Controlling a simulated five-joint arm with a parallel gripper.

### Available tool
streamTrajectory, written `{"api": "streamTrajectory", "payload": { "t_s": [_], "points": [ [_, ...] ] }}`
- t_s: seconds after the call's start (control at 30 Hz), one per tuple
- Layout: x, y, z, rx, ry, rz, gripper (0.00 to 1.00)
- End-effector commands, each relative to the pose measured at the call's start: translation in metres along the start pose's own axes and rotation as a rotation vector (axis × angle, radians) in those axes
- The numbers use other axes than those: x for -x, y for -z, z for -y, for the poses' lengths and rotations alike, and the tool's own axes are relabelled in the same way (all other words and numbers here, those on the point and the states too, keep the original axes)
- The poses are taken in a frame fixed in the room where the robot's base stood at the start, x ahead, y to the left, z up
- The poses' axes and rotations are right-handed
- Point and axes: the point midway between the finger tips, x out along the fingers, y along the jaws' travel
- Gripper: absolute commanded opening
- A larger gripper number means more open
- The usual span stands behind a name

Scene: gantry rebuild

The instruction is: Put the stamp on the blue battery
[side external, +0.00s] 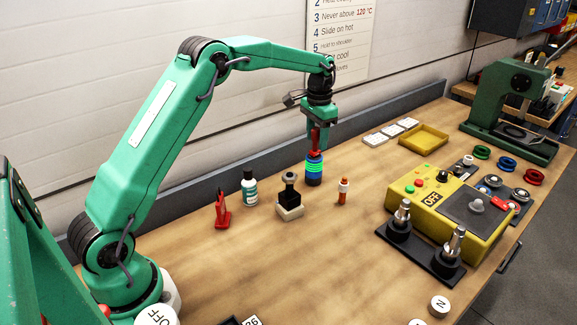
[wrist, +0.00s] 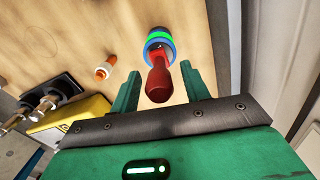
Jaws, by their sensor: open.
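A red-handled piece (side external: 315,138), which looks like the stamp, stands upright on a banded blue cylinder (side external: 314,179), which looks like the blue battery, with glowing green bands near its top. In the wrist view the red handle (wrist: 158,80) points toward the camera, with the blue and green rings of the cylinder (wrist: 158,37) behind it. My gripper (side external: 318,126) points down above the cylinder. In the wrist view its open jaws (wrist: 160,84) are on either side of the handle, with gaps visible. The contact between handle piece and cylinder is hard to make out.
A black-handled, stamp-like piece (side external: 289,190) on a cream block stands left of the cylinder, beside a teal-labelled bottle (side external: 249,190) and a red stand (side external: 222,216). A small orange-and-white tube (side external: 343,193) stands right. A yellow control box (side external: 430,208) is farther right. The front bench is mostly clear.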

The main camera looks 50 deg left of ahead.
Motion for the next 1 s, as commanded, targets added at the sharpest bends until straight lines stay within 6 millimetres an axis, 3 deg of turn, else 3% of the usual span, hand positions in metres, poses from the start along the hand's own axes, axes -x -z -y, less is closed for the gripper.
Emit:
{"api": "streamTrajectory", "payload": {
  "t_s": [0.27, 0.7, 1.0],
  "points": [
    [0.030, 0.001, 0.000, 0.000, 0.001, -0.004, 0.46],
    [0.099, 0.001, 0.001, 0.000, 0.001, -0.004, 0.46],
    [0.118, 0.000, 0.000, 0.000, 0.000, -0.001, 0.46]
  ]
}}
